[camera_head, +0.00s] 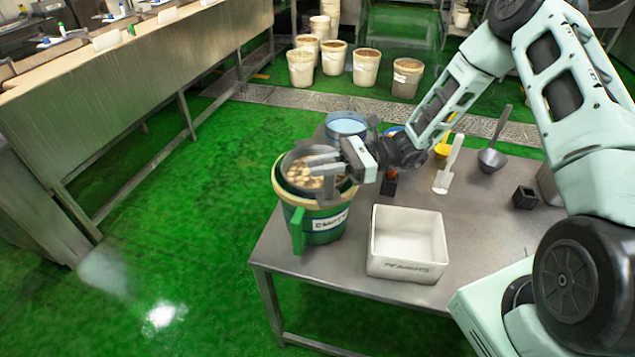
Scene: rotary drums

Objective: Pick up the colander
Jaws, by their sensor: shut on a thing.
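The colander (292,158) is a dark grey metal bowl with a raised rim, at the mouth of a green bucket (318,226) with a cream rim and a printed label. Pale, nut-like pieces show inside it. My gripper (322,166) reaches in from the right over the bucket's mouth and is shut on the colander. The exact place of the grip is partly hidden by the fingers. I cannot tell whether the colander rests in the bucket or is lifted a little.
A white labelled bin (407,243) stands right of the bucket on the steel table (345,282). A blue-topped container (346,126) is behind. Floor left is clear.

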